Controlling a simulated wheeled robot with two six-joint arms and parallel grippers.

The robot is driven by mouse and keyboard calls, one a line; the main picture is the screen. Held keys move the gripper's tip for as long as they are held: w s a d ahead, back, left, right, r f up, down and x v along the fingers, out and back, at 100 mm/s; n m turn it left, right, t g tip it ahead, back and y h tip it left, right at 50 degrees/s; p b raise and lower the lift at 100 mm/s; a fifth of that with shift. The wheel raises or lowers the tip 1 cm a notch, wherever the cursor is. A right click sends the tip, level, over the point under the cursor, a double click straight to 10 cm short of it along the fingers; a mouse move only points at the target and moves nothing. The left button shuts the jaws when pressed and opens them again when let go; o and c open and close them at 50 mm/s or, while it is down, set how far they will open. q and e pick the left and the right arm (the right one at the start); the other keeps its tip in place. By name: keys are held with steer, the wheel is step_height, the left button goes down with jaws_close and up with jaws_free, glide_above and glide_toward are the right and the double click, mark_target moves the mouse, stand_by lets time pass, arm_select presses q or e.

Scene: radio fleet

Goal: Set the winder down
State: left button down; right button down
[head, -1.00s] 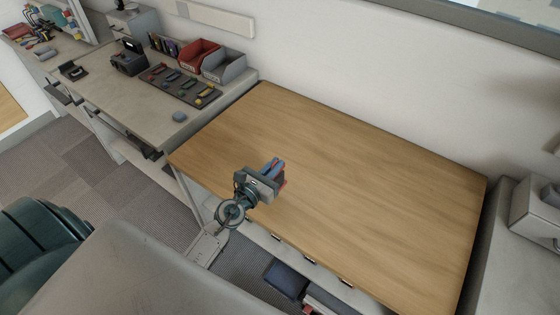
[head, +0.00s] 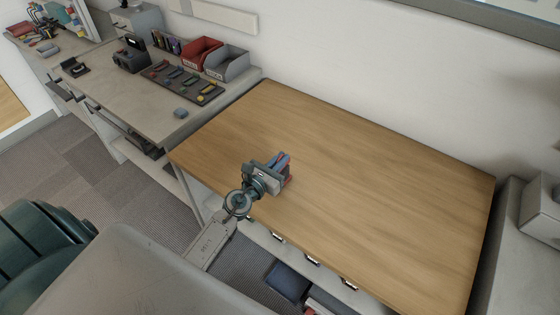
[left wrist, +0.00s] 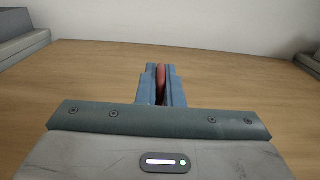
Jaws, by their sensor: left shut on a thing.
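My left gripper (head: 283,163) is over the near left part of the wooden table top. Its blue fingers are shut on a narrow red thing, which I take to be the winder (left wrist: 160,76). In the left wrist view the winder shows only as a thin red strip between the fingers (left wrist: 161,88); the rest of it is hidden. In the head view a bit of red shows beside the fingers. I cannot tell whether it touches the wood. My right gripper is not in view.
The wooden table top (head: 370,190) is bare around and beyond the gripper. A grey bench (head: 130,100) at the left holds a tray of small parts (head: 185,84), a red bin (head: 200,53) and a grey bin (head: 228,66). A wall runs behind.

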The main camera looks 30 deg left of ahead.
arm_select(q)
steer(key=shift+f, duration=0.2)
steer(key=c, duration=1.6)
jaws_free()
steer(key=shift+o, duration=0.2)
steer(key=shift+r, duration=0.1)
steer(key=shift+r, duration=0.2)
steer(key=s+a+b, duration=0.1)
steer(key=s+b, duration=0.1)
steer(key=s, duration=1)
steer(key=shift+a+b, duration=0.3)
